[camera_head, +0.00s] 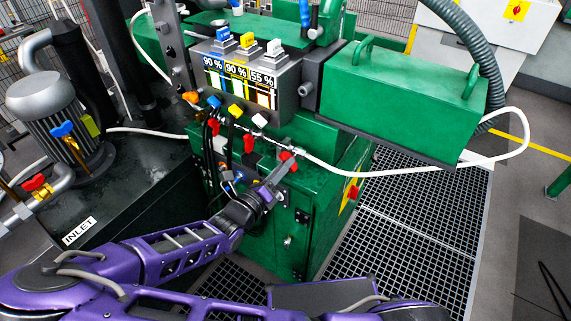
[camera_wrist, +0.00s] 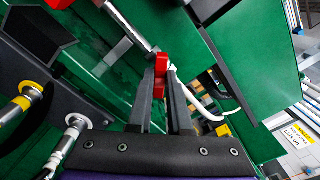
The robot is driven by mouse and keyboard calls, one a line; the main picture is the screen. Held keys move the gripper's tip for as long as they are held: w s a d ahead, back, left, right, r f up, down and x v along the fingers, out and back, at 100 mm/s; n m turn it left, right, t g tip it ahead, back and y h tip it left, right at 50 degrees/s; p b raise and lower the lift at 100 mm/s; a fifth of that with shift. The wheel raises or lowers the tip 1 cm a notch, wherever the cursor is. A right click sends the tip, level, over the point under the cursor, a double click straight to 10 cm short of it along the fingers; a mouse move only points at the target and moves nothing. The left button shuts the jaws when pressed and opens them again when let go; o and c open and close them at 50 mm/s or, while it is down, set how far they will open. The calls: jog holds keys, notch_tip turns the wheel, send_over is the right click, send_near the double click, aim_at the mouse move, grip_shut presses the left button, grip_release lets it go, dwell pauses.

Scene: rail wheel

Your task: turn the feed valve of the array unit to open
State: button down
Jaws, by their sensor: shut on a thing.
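My purple arm reaches to the front of a green machine (camera_head: 320,205), and my gripper (camera_head: 279,171) is at a red valve handle (camera_head: 287,156) on a metal pipe leading into a white hose. In the wrist view my gripper (camera_wrist: 161,78) is shut on this red handle (camera_wrist: 160,70), with a dark finger on each side. The metal pipe (camera_wrist: 128,24) runs up to the left from the handle. No label naming the feed valve or the array unit is readable, and the fingers hide part of the handle.
Another red handle (camera_head: 249,143) sits left of the held one. A green box (camera_head: 405,97) juts out at right. A motor (camera_head: 45,105) and an INLET sign (camera_head: 79,230) are at left. Grating (camera_head: 410,225) covers the floor at right.

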dwell(0.3)
jog(key=n, duration=0.4)
jog(key=shift+n, duration=0.4)
jog(key=n, duration=0.4)
jog(key=c, duration=0.7)
grip_release()
